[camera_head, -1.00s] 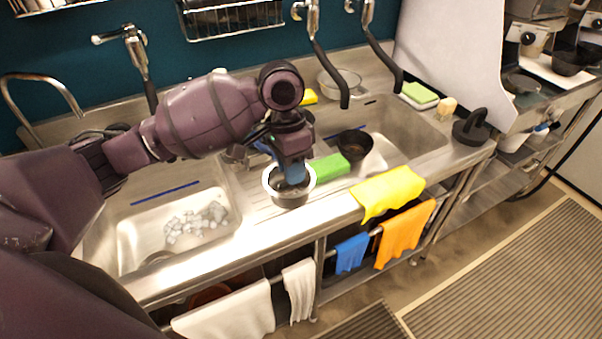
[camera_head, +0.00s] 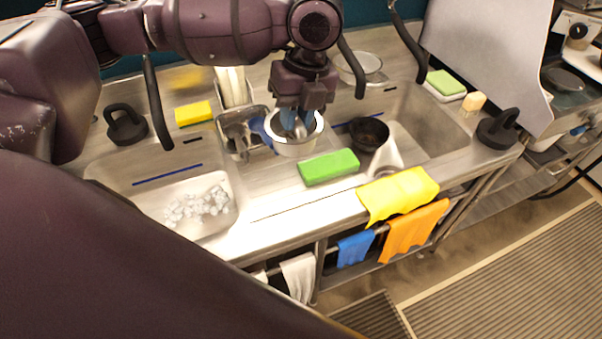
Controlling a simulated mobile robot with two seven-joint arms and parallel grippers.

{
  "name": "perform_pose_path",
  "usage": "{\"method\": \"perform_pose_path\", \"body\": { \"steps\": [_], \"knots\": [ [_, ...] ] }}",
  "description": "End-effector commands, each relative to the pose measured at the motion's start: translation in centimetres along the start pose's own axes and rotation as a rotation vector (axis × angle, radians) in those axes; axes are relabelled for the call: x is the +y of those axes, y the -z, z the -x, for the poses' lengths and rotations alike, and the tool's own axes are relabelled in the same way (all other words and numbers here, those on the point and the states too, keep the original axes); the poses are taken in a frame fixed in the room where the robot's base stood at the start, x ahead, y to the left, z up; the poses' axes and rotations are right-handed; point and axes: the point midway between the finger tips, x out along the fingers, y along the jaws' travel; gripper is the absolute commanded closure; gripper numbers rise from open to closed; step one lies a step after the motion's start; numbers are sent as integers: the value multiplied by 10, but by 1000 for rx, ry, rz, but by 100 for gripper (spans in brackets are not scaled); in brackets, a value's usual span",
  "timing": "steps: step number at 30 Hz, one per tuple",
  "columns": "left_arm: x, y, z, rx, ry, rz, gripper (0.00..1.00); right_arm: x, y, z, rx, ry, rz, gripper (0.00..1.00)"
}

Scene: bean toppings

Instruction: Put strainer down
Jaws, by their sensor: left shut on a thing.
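My left gripper (camera_head: 296,122) points down and is shut on a round metal vessel with a pale rim, apparently the strainer (camera_head: 296,148). The strainer is roughly level, behind and left of the green sponge (camera_head: 328,167), at the right side of a metal utensil holder (camera_head: 232,149). Whether its base touches the counter cannot be told. The fingertips are inside or at its rim and partly hide the inside. My right gripper is not in view.
The left sink (camera_head: 228,222) holds ice. A dark bowl (camera_head: 369,133) is right of the strainer, and a clear or wire bowl (camera_head: 359,70) stands behind. A yellow cloth (camera_head: 398,192) hangs over the front edge. The counter strip (camera_head: 290,200) before the green sponge is clear.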

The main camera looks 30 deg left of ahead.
Motion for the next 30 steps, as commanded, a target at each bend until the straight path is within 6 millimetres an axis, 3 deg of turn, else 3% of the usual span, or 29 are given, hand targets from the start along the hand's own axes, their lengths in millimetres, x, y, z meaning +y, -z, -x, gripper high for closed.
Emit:
{"method": "perform_pose_path", "body": {
  "steps": [5, 21, 30],
  "knots": [
    [-3, 0, -22, 0, -4, -13, 100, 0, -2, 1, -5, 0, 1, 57],
    [-26, 1, -133, 0, -2, -10, 100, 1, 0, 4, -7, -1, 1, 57],
    [-31, 0, -156, -1, 0, -11, 100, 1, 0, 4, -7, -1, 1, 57]
  ]
}}
